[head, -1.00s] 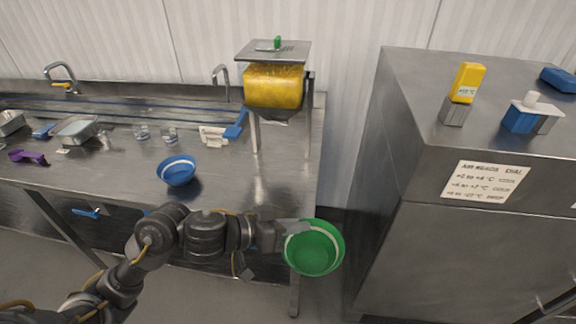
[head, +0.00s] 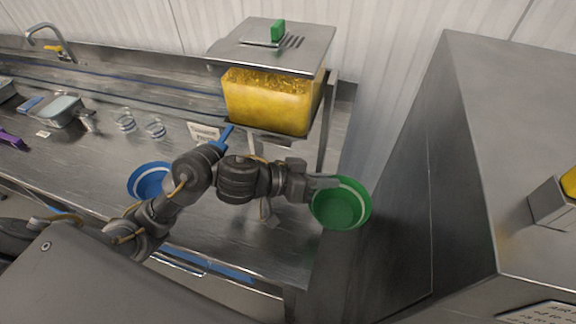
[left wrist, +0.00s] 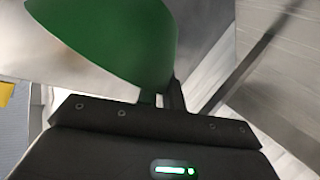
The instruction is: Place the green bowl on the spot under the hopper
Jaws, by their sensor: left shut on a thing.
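The green bowl (head: 342,207) is held up by its rim in my left gripper (head: 322,184), which is shut on it. The bowl is at the right end of the steel counter, beside the tall steel cabinet, with its open side toward the head camera. In the left wrist view the bowl (left wrist: 115,40) fills the upper left. The hopper (head: 268,100), a yellow-filled box with a steel lid on a stand, is behind and left of the bowl. The spot under it is hidden by the hopper and my left arm. My right gripper is not in view.
A blue bowl (head: 147,181) stands on the counter (head: 85,165), partly behind my left arm. The steel cabinet (head: 470,150) closes off the right side.

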